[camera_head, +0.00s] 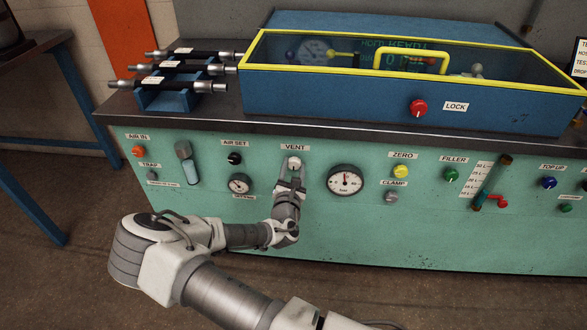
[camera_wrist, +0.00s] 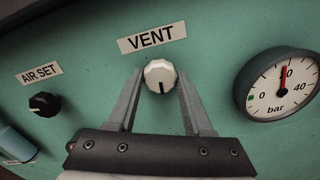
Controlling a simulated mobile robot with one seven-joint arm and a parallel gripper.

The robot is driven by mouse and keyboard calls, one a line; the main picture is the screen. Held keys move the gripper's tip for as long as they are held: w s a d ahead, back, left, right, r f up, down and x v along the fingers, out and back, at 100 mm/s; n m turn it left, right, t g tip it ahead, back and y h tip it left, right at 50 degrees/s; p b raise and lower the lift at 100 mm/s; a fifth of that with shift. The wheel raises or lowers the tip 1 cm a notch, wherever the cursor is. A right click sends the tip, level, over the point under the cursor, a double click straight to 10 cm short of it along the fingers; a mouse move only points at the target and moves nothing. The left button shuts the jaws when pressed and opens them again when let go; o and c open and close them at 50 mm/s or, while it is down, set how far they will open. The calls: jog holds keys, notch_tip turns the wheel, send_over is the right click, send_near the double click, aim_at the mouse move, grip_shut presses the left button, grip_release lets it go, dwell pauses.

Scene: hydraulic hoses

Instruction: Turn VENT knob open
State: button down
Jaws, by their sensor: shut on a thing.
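The VENT knob (camera_head: 294,163) is a small white ridged knob on the green panel, under the VENT label (camera_head: 295,147). In the wrist view the knob (camera_wrist: 159,75) shows a dark mark pointing straight down. My gripper (camera_head: 294,172) is at the knob, one finger on each side. In the wrist view its fingertips (camera_wrist: 158,80) are shut on the knob's sides. The knob's front face stays visible between the fingers.
A round bar gauge (camera_head: 345,181) sits right of the knob, its red needle near upright. The black AIR SET knob (camera_head: 234,158) is on the left. Yellow ZERO (camera_head: 401,171) and green FILLER (camera_head: 450,174) knobs are further right. A blue box (camera_head: 370,95) with a yellow-framed clear lid stands above.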

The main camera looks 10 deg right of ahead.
jog(key=m+b, duration=0.1)
jog(key=m, duration=0.3)
jog(key=m+b, duration=0.1)
jog(key=m, duration=0.3)
jog(key=shift+m, duration=0.4)
jog(key=m+b, duration=0.1)
jog(key=m, duration=0.3)
jog(key=shift+a+m+b, duration=0.1)
jog(key=shift+m+b, duration=0.55)
jog(key=shift+m, duration=1.35)
jog(key=shift+r, duration=0.1)
jog(key=shift+c, duration=1.5)
grip_release()
jog(key=shift+s, duration=0.1)
